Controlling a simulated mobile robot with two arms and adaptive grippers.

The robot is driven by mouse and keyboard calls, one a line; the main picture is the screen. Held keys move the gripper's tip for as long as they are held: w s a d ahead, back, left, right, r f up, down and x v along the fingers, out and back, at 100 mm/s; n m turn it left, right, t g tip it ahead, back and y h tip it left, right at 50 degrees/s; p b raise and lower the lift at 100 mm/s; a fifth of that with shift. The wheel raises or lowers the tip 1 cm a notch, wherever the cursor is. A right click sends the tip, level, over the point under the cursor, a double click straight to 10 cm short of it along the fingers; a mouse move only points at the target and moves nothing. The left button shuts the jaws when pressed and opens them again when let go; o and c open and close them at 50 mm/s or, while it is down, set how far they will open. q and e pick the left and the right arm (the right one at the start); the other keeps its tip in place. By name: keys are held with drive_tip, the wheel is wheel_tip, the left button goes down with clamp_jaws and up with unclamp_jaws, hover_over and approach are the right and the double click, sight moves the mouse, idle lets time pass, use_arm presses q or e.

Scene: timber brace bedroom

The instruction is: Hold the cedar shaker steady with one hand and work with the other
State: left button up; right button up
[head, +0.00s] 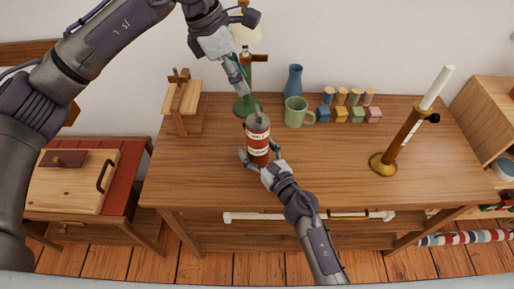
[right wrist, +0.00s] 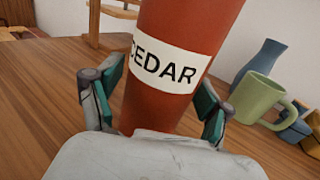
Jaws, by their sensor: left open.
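The cedar shaker (head: 258,141) is a red cylinder with pale label bands and a grey top, on the wooden table. In the right wrist view its label (right wrist: 165,63) reads CEDAR, with the first letter partly hidden. My right gripper (head: 260,162) comes from the front, with one finger on each side of the shaker; in the right wrist view both pads lie against its sides. My left gripper (head: 243,88) points down from above, open, just above and left of the shaker's top. Whether its tips touch anything is hard to tell.
A green stand (head: 245,105) is close behind the shaker. A green mug (head: 294,112), a blue vase (head: 293,80) and several small coloured blocks (head: 343,114) are behind right. A brass holder with a white candle (head: 396,140) stands right; a wooden stand (head: 182,103) is left. The front right tabletop is clear.

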drive_tip(key=c, duration=0.8)
use_arm(q)
drive_tip(key=shift+o, duration=0.5)
use_arm(e)
drive_tip(key=shift+c, duration=0.8)
use_arm(q)
drive_tip(key=shift+o, duration=1.3)
drive_tip(key=shift+f, duration=0.1)
drive_tip(key=shift+o, duration=1.4)
drive_tip(key=s+d+f+n+g+h, duration=0.1)
drive_tip(key=s+f+n+g+h, duration=0.2)
drive_tip(key=f+n+h, duration=0.2)
drive_tip(key=n, duration=0.3)
drive_tip(key=shift+s+n, duration=0.2)
drive_tip(key=shift+n, duration=0.2)
drive_tip(key=n+t+h, duration=0.7)
drive_tip(key=n+h, duration=0.1)
drive_tip(key=n, duration=2)
approach(256, 114)
drive_tip(key=x, duration=1)
drive_tip(key=shift+w+d, duration=0.2)
drive_tip(key=shift+d, duration=0.15)
drive_tip(key=c, duration=1.2)
